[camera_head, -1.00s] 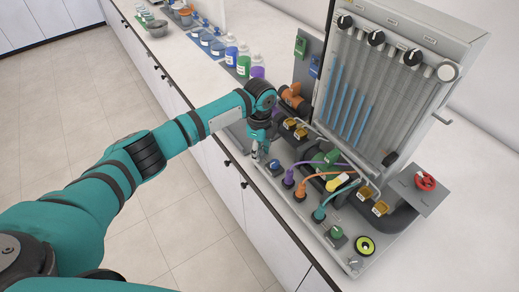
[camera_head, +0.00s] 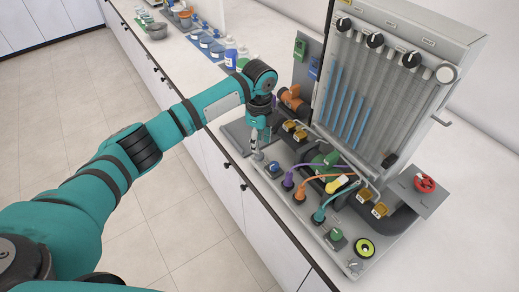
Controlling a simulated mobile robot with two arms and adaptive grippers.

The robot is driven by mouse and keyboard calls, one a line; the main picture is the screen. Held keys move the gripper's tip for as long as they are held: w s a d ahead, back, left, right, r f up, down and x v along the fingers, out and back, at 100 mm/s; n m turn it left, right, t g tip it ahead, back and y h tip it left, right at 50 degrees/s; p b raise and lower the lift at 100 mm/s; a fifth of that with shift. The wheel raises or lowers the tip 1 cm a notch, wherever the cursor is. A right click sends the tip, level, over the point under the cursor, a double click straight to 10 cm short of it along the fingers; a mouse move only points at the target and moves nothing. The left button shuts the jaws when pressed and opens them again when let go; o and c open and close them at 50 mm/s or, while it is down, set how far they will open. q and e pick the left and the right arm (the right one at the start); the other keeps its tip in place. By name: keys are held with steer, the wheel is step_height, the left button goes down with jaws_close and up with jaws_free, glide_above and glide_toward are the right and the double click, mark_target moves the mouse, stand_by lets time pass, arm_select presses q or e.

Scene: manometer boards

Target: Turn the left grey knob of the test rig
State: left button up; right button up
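The test rig's grey base panel (camera_head: 310,220) carries knobs and coloured hoses, with the upright manometer board (camera_head: 385,95) behind it. My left gripper (camera_head: 258,155) points down at the panel's left corner, left of a small blue-topped knob (camera_head: 273,169). A grey knob at that corner is not clearly distinguishable from the fingertips, so I cannot tell whether they touch it. The fingers are too small to show whether they are open or shut. A small grey fitting (camera_head: 354,265) is at the panel's near right end. My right gripper is not in view.
Purple, orange and teal hoses arch over the panel just right of the gripper. A green knob (camera_head: 336,235), a yellow-green ring (camera_head: 364,247) and a red handwheel (camera_head: 425,183) are farther right. Bottles (camera_head: 231,55) stand on the counter behind my arm.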

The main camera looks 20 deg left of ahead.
mark_target(259, 154)
arm_select(q)
step_height(259, 154, up, 6)
steer(key=shift+r, duration=0.25)
stand_by(0.5)
